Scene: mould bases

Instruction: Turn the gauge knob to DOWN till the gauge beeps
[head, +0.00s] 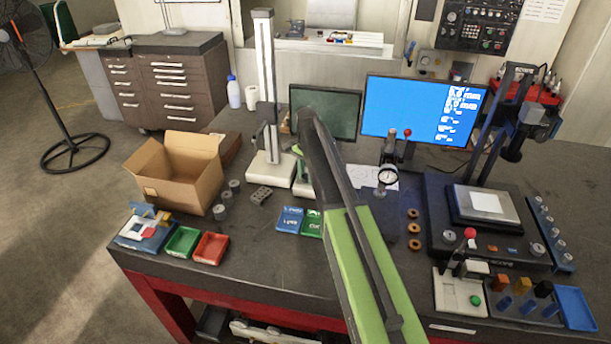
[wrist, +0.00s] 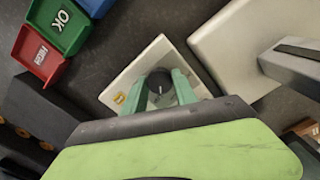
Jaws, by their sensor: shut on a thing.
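The gauge knob (wrist: 160,80) is a round black dial with a short pale mark, seen from above in the wrist view. It sits on a small white gauge base (wrist: 125,80) with an orange mark near one edge. My gripper (wrist: 162,92) has its two teal fingers on opposite sides of the knob, shut on it. The lower part of the knob is partly hidden by my wrist. In the head view my green and black arm hides the knob and most of the gripper; a bit of the white base (head: 303,187) shows left of the arm.
A tall white height stand (head: 266,80) stands close beside, its pale base (wrist: 240,35) next to the gauge base. Blue (head: 290,219) and green (head: 312,222) trays lie in front. A dial indicator (head: 387,176), a blue screen (head: 410,108) and a cardboard box (head: 172,178) stand around.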

